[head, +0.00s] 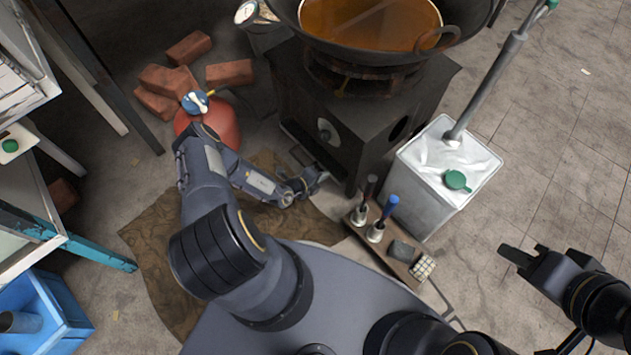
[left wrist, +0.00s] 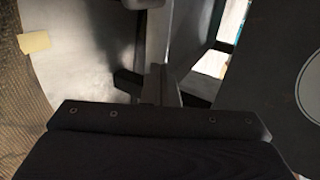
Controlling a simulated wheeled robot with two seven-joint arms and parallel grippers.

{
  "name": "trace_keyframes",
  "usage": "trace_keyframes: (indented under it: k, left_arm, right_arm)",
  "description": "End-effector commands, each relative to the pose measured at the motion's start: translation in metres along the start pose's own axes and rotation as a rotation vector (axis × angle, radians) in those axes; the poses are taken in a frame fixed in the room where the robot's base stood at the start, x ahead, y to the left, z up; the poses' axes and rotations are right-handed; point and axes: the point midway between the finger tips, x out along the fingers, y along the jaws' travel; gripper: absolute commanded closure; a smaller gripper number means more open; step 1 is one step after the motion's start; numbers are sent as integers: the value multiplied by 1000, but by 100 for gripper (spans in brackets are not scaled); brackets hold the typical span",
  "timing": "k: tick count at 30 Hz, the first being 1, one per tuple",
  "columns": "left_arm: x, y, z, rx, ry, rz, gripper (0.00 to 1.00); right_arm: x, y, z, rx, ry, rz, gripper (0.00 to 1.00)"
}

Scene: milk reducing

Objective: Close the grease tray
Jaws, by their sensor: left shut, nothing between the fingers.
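The black stove (head: 405,130) stands in the upper middle of the head view, under a large wok of brown oil. The grease tray (head: 300,138) looks like a dark, low strip at the foot of the stove's left face. How far it stands out is hard to tell. My left gripper (head: 318,183) is low at the front end of that strip, close to the stove. Its fingers are shut and empty; they show in the left wrist view (left wrist: 160,85). I cannot tell whether they touch the tray. My right gripper (head: 518,257) hangs over bare floor at the right, away from the stove.
A wooden caddy with tools (head: 392,262) sits in front. A brown cloth (head: 150,250) covers floor beneath my left arm.

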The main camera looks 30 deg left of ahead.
Motion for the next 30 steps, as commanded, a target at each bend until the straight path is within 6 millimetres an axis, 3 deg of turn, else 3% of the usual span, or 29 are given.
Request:
trace_keyframes:
  k: [11,21,30]
  left_arm:
    - [2,-2,0,0,0,0,100]
    - [40,-22,0,1,1,-1,100]
    - [41,-24,0,-1,-1,-2,100]
  right_arm:
    - [0,0,0,0,0,0,67]
    - [8,4,4,0,0,0,67]
    - [7,3,4,0,0,0,67]
